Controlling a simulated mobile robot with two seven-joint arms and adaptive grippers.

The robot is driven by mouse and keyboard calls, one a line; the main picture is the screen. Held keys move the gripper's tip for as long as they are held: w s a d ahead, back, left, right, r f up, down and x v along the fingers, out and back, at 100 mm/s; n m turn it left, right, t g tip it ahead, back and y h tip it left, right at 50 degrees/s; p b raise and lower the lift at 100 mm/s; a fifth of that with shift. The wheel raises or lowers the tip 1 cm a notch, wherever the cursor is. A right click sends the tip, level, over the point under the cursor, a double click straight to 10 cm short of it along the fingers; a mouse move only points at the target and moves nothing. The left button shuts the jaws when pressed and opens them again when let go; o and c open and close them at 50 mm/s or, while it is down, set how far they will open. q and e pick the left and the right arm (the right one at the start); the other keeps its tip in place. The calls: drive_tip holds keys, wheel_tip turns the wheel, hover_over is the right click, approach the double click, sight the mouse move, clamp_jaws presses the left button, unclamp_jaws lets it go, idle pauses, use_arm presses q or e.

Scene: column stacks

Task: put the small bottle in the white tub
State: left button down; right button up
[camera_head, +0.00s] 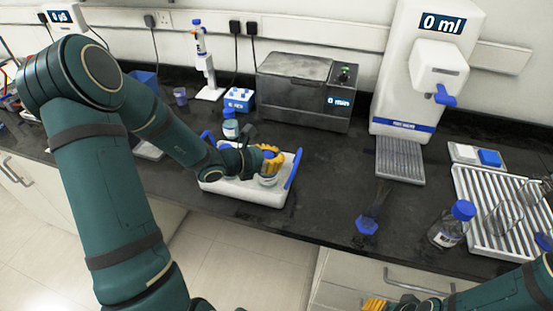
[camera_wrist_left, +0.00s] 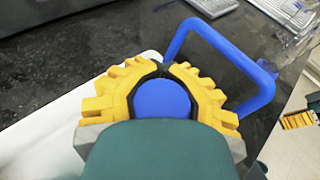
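The white tub (camera_head: 242,192) with blue handles stands near the bench's front edge; its rim and one handle (camera_wrist_left: 262,75) show in the left wrist view. My left gripper (camera_head: 271,158) is over the tub's right part, its yellow fingers (camera_wrist_left: 165,70) close around the blue cap (camera_wrist_left: 161,99) of a small bottle. The bottle's clear body (camera_head: 268,181) shows below the fingers, upright inside the tub's outline; whether its base touches the floor is hidden. My right gripper (camera_head: 376,305) is low at the bottom edge, mostly cut off.
Another blue-capped bottle (camera_head: 230,127) stands behind the tub. A larger blue-capped bottle (camera_head: 450,226) stands by the metal rack (camera_head: 487,212) at right. A blue-based cylinder (camera_head: 368,222) is right of the tub. The grey metal bath (camera_head: 303,90) is behind.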

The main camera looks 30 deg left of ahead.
use_arm(q)
drive_tip(key=c, duration=1.7)
unclamp_jaws()
drive_tip(key=shift+f, duration=0.25)
drive_tip(key=o, duration=0.6)
drive_tip(key=shift+r, duration=0.1)
drive_tip(key=shift+r, duration=0.15)
drive_tip(key=p+v, duration=0.1)
drive_tip(key=v, duration=1.1)
drive_tip(key=shift+p, duration=0.4)
